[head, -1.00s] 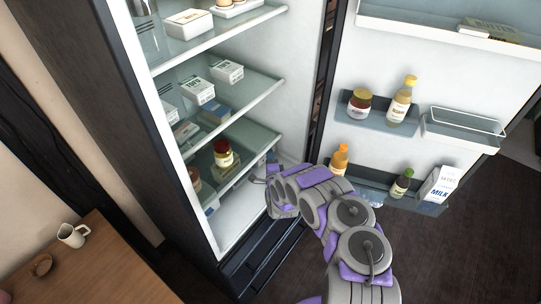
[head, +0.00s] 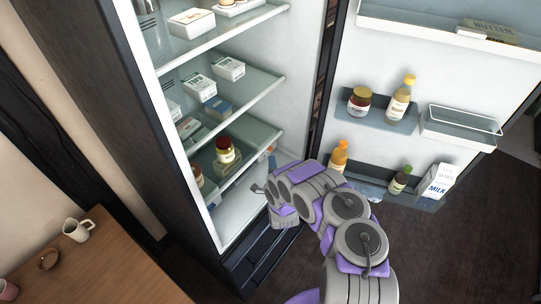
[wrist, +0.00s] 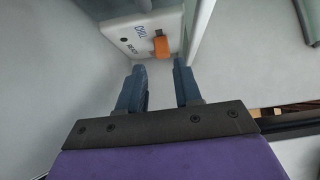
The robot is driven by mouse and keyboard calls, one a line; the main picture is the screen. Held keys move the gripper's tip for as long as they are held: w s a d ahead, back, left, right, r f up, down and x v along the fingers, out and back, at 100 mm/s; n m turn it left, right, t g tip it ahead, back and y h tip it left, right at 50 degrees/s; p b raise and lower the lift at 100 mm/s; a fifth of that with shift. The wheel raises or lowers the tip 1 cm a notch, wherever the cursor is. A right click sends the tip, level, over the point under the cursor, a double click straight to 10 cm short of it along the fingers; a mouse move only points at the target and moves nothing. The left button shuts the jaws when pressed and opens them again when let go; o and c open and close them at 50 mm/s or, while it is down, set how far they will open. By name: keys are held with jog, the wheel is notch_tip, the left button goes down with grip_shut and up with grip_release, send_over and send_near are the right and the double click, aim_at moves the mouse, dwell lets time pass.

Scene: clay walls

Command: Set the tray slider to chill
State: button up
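The tray slider is a small orange knob (wrist: 161,45) on a white panel (wrist: 132,38) in the wrist view. The panel carries blue and dark lettering, which appears turned and is hard to read. In the head view the orange knob (head: 270,150) is a tiny spot at the right end below the lowest glass shelf. My gripper (wrist: 161,76) has its two blue fingers apart with nothing between them. The knob lies just beyond the fingertips, roughly in line with the gap, and looks untouched. In the head view my gripper (head: 259,188) is inside the fridge's lower part.
The lowest glass shelf (head: 249,143) holds a red-lidded jar (head: 224,149). The open door (head: 400,135) on the right has bins with bottles and a milk carton (head: 438,181), close beside my arm. A wooden table (head: 95,265) with a mug stands at lower left.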

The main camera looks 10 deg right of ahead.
jog(key=s+p, duration=0.4)
jog(key=s, duration=0.7)
jog(key=shift+s, duration=0.15)
jog(key=shift+f, duration=0.1)
jog(key=w+d+r+n+g+h+b, duration=0.25)
jog(key=w+d+r+n+g, duration=0.35)
jog(key=d+r, duration=0.55)
jog(key=s+r+g, duration=0.4)
jog(key=r, duration=0.3)
jog(key=s+a+r+n+g, duration=0.2)
jog(key=s+r, duration=0.4)
jog(key=s, duration=0.8)
jog(key=s+a+r+n+g+y+b, duration=0.1)
jog(key=s+a+r+n+g, duration=0.2)
jog(key=s, duration=1.2)
jog(key=s+a+r+n+g+y+b, duration=0.1)
jog(key=s+a+r+n+g, duration=0.2)
jog(key=s+r+n, duration=0.4)
jog(key=s+r+g, duration=0.1)
jog(key=s+r, duration=0.1)
jog(key=s, duration=0.5)
jog(key=shift+s+g, duration=0.4)
